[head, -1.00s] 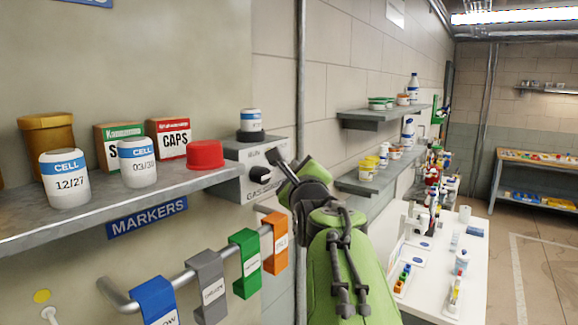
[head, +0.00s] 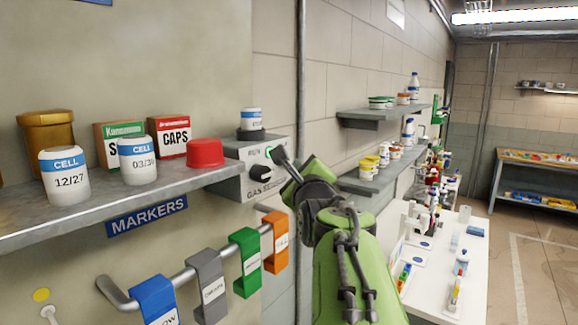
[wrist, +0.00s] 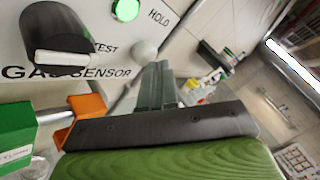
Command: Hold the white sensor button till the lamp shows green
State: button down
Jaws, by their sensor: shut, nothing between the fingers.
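The gas sensor box (head: 255,160) is on the wall at the right end of the shelf. In the wrist view, its white button (wrist: 145,50) is a small dome on the panel (wrist: 95,25). The round lamp (wrist: 153,8) above it, beside the word HOLD, is lit bright green. My gripper (wrist: 158,72) is shut and empty, with its tips right at the lower right of the button; I cannot tell whether they touch it. In the head view my gripper (head: 281,158) reaches the box's face from the right and hides the button.
A black knob (wrist: 125,10) sits left of the lamp. A white cell (head: 250,119) stands on the box. The shelf (head: 110,205) holds cells, boxes and a red cap. A rail with coloured markers (head: 210,285) hangs below. A white table (head: 440,265) is at the right.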

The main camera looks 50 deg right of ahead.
jog(key=shift+s, duration=0.5)
jog(key=s, duration=0.1)
jog(key=s+b, duration=0.1)
jog(key=s, duration=0.3)
jog(key=shift+d, duration=0.25)
